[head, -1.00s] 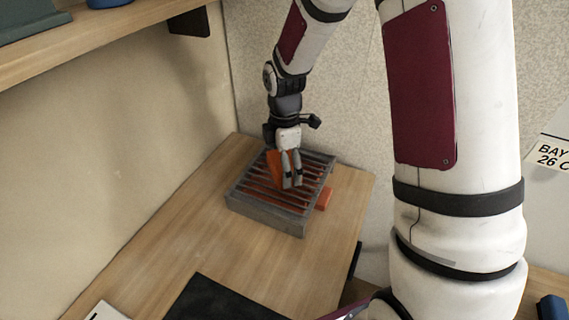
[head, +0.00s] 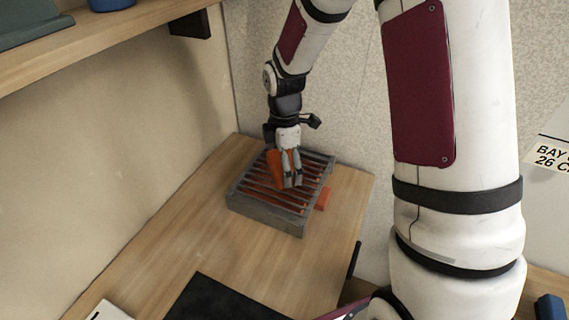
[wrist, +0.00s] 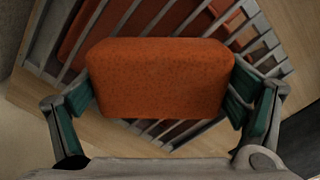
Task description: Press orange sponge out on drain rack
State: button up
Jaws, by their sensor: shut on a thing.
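An orange sponge (wrist: 160,80) is gripped between the two green-padded fingers of my gripper (wrist: 165,95) in the wrist view. In the head view the sponge (head: 275,162) shows as an orange patch beside my gripper (head: 293,182), just over the slats. The drain rack (head: 255,206) is a grey slatted frame on the wooden table. In the wrist view the rack (wrist: 108,27) lies below the sponge. I cannot tell whether the sponge touches the slats.
Orange-red material shows under the slats, and an orange piece (head: 323,198) sticks out at the rack's right side. A dark mat (head: 235,300) lies at the front of the wooden table (head: 165,235). Walls stand close behind and left. A shelf (head: 110,45) hangs at the upper left.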

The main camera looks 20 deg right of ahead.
jog(key=shift+r+p, duration=2.15)
jog(key=shift+r, duration=1.15)
